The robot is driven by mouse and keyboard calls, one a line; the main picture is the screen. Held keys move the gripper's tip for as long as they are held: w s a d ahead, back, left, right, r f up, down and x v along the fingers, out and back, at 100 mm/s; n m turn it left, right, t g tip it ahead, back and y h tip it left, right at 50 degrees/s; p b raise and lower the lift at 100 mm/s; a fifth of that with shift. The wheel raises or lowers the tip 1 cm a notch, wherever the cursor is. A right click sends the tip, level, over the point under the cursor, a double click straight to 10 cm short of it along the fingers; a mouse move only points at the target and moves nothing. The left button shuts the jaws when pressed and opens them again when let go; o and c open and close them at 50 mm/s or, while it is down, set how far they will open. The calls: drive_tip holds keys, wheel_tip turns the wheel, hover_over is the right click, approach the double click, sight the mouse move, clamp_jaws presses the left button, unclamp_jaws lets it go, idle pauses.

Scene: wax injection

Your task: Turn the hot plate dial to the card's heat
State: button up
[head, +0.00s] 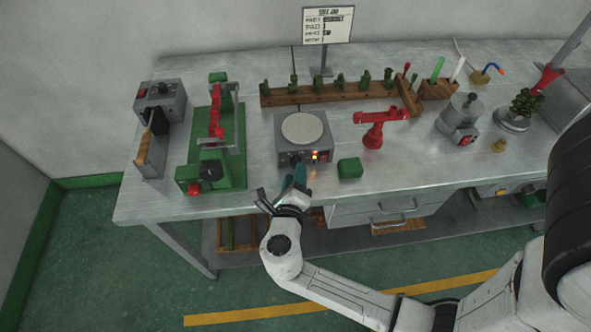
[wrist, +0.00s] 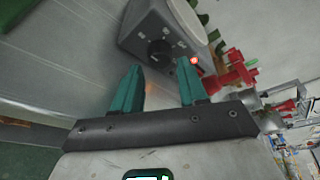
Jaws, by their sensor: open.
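The hot plate (head: 287,150) is a grey box with a round pale top, near the bench's front edge. Lit lamps show on its front in the head view. In the wrist view, the hot plate (wrist: 140,22) shows a black round dial (wrist: 160,51) with small pale marks around it; the setting is too small to read. My gripper (head: 281,184) is open and empty just in front of the hot plate. In the wrist view, the teal fingers of my gripper (wrist: 160,70) stand apart, with the dial beyond the gap. The job card (head: 327,25) stands at the back; its lines are too small to read.
A green block (head: 349,168) sits close to the hot plate's right. A red stand (head: 374,130) is behind it. A green press with a red part (head: 225,150) stands to the left. A wooden rack (head: 325,93) runs behind.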

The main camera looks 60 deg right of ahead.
drive_tip(key=shift+x, duration=1.2)
drive_tip(key=shift+c, duration=0.3)
drive_tip(key=c, duration=0.7)
